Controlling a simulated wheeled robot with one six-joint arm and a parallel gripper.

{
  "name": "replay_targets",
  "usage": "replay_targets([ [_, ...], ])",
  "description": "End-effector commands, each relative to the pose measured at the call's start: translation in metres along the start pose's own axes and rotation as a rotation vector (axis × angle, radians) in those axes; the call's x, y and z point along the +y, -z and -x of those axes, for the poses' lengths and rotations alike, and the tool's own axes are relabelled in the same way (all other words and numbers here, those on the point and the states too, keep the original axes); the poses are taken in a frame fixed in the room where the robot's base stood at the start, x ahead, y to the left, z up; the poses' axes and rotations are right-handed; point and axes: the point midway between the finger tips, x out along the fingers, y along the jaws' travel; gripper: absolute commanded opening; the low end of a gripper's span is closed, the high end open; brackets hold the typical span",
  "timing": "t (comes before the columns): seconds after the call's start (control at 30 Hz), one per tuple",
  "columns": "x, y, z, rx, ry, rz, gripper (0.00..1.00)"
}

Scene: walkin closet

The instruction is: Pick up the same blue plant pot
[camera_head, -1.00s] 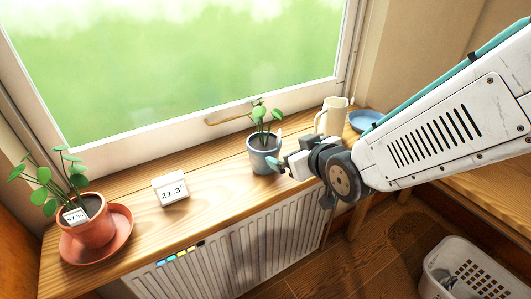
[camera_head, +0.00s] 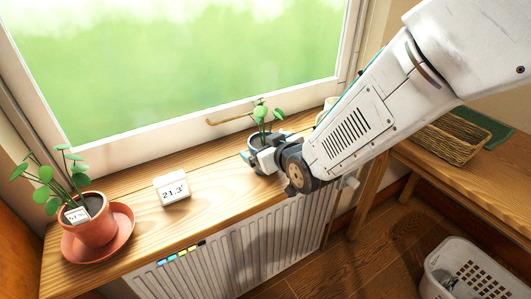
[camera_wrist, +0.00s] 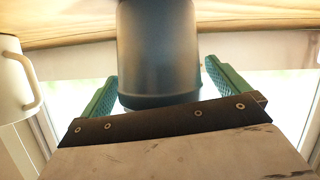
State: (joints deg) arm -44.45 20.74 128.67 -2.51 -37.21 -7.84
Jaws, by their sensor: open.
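The blue plant pot (camera_head: 254,142) with a green leafy plant stands upright on the wooden windowsill, mostly hidden behind my gripper in the head view. In the wrist view the pot (camera_wrist: 158,50) appears upside down, as a dark blue-grey cylinder between the two green fingers. My gripper (camera_head: 262,160) is open, with one finger on each side of the pot. A gap shows between the pot and the right finger; the left finger is close to it. Whether either finger touches is unclear.
A cream jug (camera_wrist: 12,85) stands close beside the pot, mostly hidden by my arm in the head view. A white display (camera_head: 171,187) and a terracotta pot (camera_head: 95,225) on a saucer sit to the left. A window handle (camera_head: 228,119) is behind. A radiator (camera_head: 240,245) is below.

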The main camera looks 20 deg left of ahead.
Motion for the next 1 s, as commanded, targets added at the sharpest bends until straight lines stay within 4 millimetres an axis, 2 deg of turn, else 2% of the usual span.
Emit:
replay_targets([
  [0.07,0.000,0.000,0.000,0.000,0.000,0.000,0.97],
  [0.27,0.000,0.000,0.000,0.000,0.000,0.000,0.42],
  [0.63,0.001,0.005,0.002,0.004,-0.001,0.000,0.42],
  [0.97,0.009,0.036,0.015,0.007,-0.005,-0.002,0.42],
  [1.0,0.008,0.033,0.019,0.003,-0.003,-0.001,0.42],
])
